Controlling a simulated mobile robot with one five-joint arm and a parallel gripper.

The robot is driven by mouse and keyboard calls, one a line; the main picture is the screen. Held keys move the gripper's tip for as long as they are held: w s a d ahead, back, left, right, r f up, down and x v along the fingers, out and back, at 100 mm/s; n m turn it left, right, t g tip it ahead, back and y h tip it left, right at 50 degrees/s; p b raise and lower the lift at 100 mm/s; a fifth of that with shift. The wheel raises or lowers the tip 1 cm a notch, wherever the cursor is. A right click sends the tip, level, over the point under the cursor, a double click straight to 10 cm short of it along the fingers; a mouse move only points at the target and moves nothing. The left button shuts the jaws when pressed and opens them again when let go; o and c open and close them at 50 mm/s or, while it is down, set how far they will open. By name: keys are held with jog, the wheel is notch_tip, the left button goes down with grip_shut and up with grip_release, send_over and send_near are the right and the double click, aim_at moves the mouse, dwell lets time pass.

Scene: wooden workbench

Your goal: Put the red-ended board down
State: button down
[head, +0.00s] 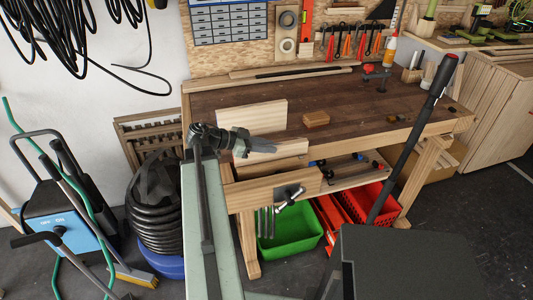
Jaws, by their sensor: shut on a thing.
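My gripper (268,147) is over the front left part of the workbench (340,105), seen from above and behind. It is shut on a pale wooden board (253,115), whose upper part shows above and behind the jaws. My gripper covers part of this board, and no red end shows on it. I cannot tell whether the board's lower edge touches the bench.
A small wooden block (316,118) lies on the bench to the right, with a red-handled clamp (376,76) farther back. The dark bench top between them is mostly clear. A green bin (290,231) stands underneath.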

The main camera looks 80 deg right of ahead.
jog(key=shift+f, duration=0.2)
jog(key=c, duration=1.3)
grip_release()
jog(key=shift+o, duration=0.2)
jog(key=p+v, duration=0.5)
jog(key=v, duration=0.6)
jog(key=shift+r, duration=0.1)
jog(key=shift+w+a+r, duration=0.1)
jog(key=shift+w+a, duration=0.1)
jog(key=shift+w, duration=0.2)
